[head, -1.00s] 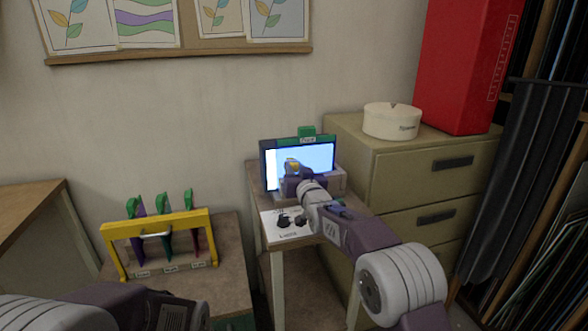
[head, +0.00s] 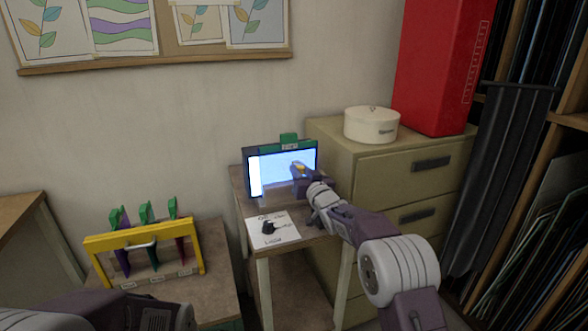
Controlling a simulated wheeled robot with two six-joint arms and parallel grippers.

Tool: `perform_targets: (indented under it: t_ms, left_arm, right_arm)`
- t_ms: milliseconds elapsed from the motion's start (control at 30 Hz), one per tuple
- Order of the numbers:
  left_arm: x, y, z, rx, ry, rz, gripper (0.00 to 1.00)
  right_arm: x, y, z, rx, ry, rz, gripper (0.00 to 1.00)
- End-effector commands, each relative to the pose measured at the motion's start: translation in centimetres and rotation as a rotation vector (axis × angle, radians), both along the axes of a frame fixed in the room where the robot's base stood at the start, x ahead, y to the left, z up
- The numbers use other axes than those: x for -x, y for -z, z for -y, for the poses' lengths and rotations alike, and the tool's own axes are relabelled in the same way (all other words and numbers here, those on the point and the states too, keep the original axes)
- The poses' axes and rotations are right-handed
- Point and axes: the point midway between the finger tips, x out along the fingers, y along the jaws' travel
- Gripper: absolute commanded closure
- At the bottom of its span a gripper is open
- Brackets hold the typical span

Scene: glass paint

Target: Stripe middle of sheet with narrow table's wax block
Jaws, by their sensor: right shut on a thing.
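The glass sheet (head: 277,177) stands upright in a dark frame with a green top on the narrow table (head: 291,261). It glows pale blue, with a white band (head: 255,175) down its left side. My right gripper (head: 298,172) is in front of the sheet's right part, shut on a small yellow wax block (head: 299,166), which is mostly hidden by the fingers. I cannot tell whether the block touches the glass. No clear stripe shows in the middle. Only the left arm's links show at the bottom left; its fingers are out of view.
A yellow rack (head: 194,231) with several green-handled tools stands on a low table at left. A filing cabinet (head: 400,172) with a cream tin (head: 371,125) stands close at right.

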Motion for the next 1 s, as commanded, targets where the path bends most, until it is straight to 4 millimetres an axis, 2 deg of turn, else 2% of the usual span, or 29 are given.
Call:
perform_targets:
  t_ms: [167,400,567,833,1000]
  left_arm:
    - [0.0,-0.4,0.0,0.0,0.0,0.0,0.64]
    - [0.0,-2.7,0.0,0.0,0.0,0.0,0.64]
    - [0.0,-3.0,0.0,0.0,0.0,0.0,0.64]
    - [0.0,-2.7,0.0,0.0,0.0,0.0,0.64]
    - [0.0,-1.4,0.0,0.0,0.0,0.0,0.64]
  right_arm:
    - [-0.1,-0.2,0.4,0.001,0.001,0.0,1.0]
    - [-1.0,-0.4,2.8,0.001,0.002,0.001,1.0]
    - [-1.2,-0.1,3.6,0.001,0.0,0.001,1.0]
    - [-1.0,0.1,3.5,0.0,-0.001,0.002,1.0]
    - [-0.6,0.3,1.8,0.0,-0.003,0.003,1.0]
